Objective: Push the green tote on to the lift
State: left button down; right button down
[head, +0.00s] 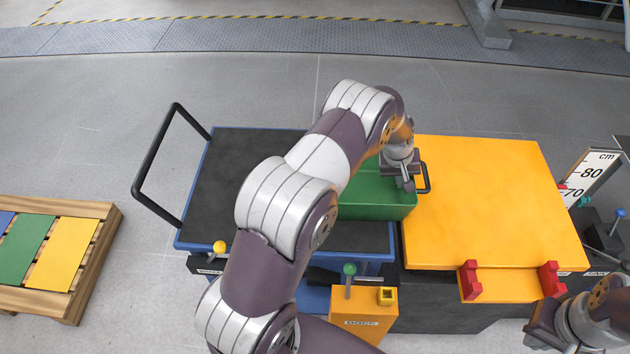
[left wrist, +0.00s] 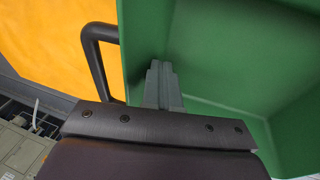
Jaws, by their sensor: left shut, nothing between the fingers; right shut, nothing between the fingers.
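The green tote (head: 375,207) is on the right end of the black-topped blue cart, partly hidden by my left arm. Its right end meets the left edge of the orange lift platform (head: 490,200) in the picture; I cannot tell whether it overlaps it. A black handle (head: 426,178) is on the tote's right end. My left gripper (head: 408,184) is shut and empty, pointing down at the tote's right end. In the left wrist view its fingers (left wrist: 160,80) are against the green interior (left wrist: 230,60), beside the handle (left wrist: 95,60). My right gripper (head: 542,322) is shut, low at the right.
The cart (head: 250,170) has a black push handle (head: 160,150) at left. Red stops (head: 470,280) are on the platform's front edge. A dock post (head: 365,315) with a green-knobbed lever stands in front. A height scale (head: 592,175) is at right, a pallet (head: 60,250) at left.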

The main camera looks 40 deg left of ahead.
pick_arm(q)
jog(key=shift+w+d, duration=0.45)
jog(key=shift+d, duration=0.3)
jog(key=shift+w+d, duration=0.45)
jog(key=shift+d, duration=0.3)
jog(key=shift+w+d+b, duration=0.15)
jog(key=shift+w+d, duration=0.3)
jog(key=shift+d, duration=0.25)
jog(key=shift+w+d+b, duration=0.15)
jog(key=shift+w+d, duration=0.25)
jog(key=shift+d, duration=0.3)
jog(key=shift+w+d+b, duration=0.15)
jog(key=shift+w+d, duration=0.3)
jog(key=shift+d, duration=0.25)
pick_arm(e)
jog(key=shift+f, duration=0.4)
